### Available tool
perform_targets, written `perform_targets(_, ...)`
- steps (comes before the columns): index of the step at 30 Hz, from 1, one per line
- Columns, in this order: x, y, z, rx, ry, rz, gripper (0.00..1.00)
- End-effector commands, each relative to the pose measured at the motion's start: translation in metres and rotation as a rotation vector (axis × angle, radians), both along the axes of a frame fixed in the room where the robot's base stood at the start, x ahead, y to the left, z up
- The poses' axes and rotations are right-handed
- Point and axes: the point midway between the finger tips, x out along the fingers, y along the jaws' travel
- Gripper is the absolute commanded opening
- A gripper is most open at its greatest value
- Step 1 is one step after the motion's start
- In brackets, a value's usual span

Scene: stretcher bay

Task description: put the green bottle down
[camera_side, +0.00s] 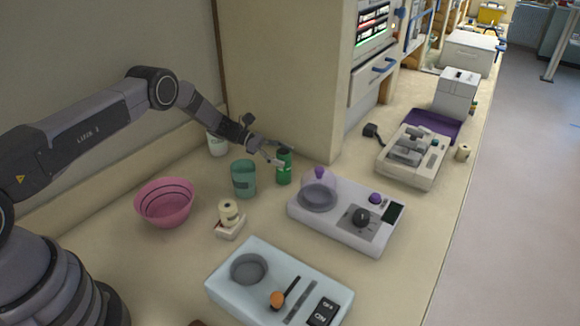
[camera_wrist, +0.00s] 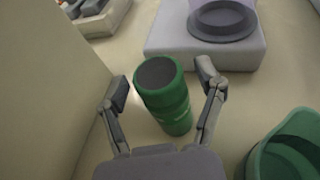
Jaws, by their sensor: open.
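The green bottle (camera_side: 284,168) stands upright on the counter (camera_side: 262,215), close to the front of the beige cabinet. In the wrist view the green bottle (camera_wrist: 168,100) shows its dark round top and sits between my two fingers. My gripper (camera_side: 277,155) reaches the bottle from the left at its upper part. In the wrist view my gripper (camera_wrist: 163,85) is open, with one finger on each side of the bottle. A gap shows at the left finger; the right finger is close to the bottle, and I cannot tell if it touches.
A teal cup (camera_side: 243,179) stands just left of the bottle, with a pink bowl (camera_side: 166,202) farther left. A white device with a clear dome (camera_side: 346,215) is at the right. The beige cabinet (camera_side: 285,80) rises close behind. Bare counter lies in front of the bottle.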

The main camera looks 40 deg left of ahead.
Motion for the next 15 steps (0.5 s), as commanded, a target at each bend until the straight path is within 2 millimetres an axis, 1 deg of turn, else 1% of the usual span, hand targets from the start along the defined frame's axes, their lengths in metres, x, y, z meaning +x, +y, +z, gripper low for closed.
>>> perform_targets(4, 0.000, 0.000, 0.004, 0.000, -0.001, 0.000, 0.69)
perform_targets(5, 0.000, 0.003, 0.005, 0.000, -0.001, 0.002, 0.69)
perform_targets(8, -0.004, 0.017, 0.009, 0.001, -0.001, 0.003, 0.69)
perform_targets(15, -0.018, 0.066, 0.024, 0.001, -0.001, 0.004, 0.69)
